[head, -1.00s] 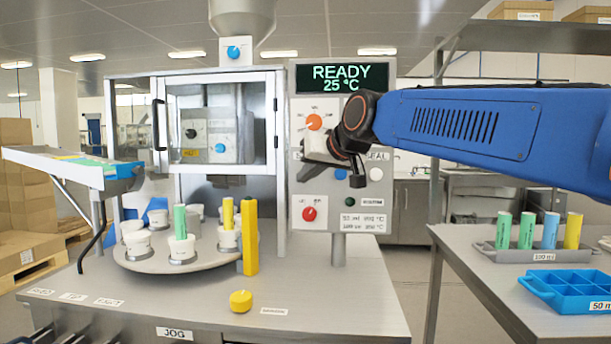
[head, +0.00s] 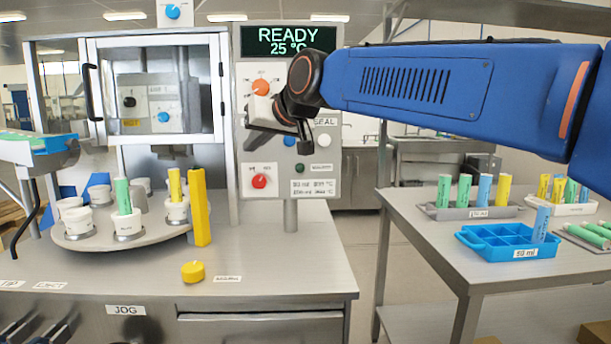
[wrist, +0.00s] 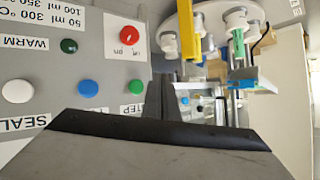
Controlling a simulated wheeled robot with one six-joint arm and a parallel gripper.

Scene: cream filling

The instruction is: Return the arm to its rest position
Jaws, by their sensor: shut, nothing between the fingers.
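My blue arm reaches in from the right in the head view. My gripper (head: 270,138) is in front of the control panel (head: 268,215), between the orange knob (head: 261,87) and the red knob (head: 259,181). It is shut and empty. Its dark finger also shows in the wrist view (wrist: 155,100), where the panel's red knob (wrist: 128,36), green buttons and blue button (wrist: 88,88) are seen upside down. Whether the gripper touches the panel cannot be told.
The display (head: 288,40) reads READY 25 °C. A turntable (head: 110,238) holds white cups, some with coloured tubes. A yellow post (head: 200,208) and yellow knob (head: 193,271) are in front. A side table at right holds a blue tray (head: 490,243) and tube racks.

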